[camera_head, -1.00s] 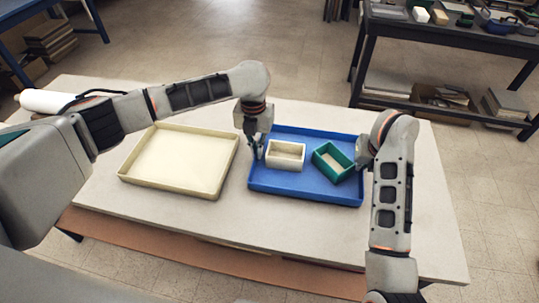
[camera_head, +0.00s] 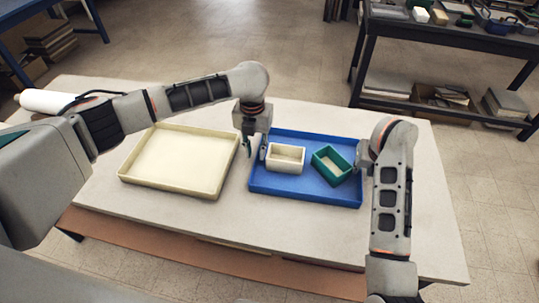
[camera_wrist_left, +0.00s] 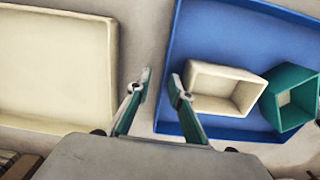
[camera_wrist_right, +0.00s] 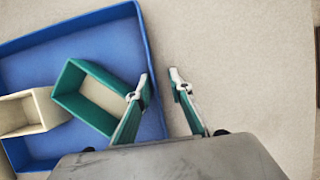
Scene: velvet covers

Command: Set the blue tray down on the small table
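The blue tray (camera_head: 300,190) lies flat on the pale table (camera_head: 220,225), right of centre, and appears to rest on it. A cream box (camera_head: 286,158) and a green box (camera_head: 331,165) sit inside it. My left gripper (camera_head: 255,150) is open at the tray's left wall. In the left wrist view its fingers (camera_wrist_left: 160,80) stand apart on either side of that wall. My right gripper (camera_wrist_right: 160,80) is open at the tray's right wall, which passes between its fingers, nearer the left one. In the head view the right fingers are mostly hidden.
A cream tray (camera_head: 180,186) lies on the table left of the blue tray, with a narrow gap between. A white roll (camera_head: 45,101) is at the table's far left. A dark shelf unit (camera_head: 450,36) with items stands behind at right. The table's front strip is clear.

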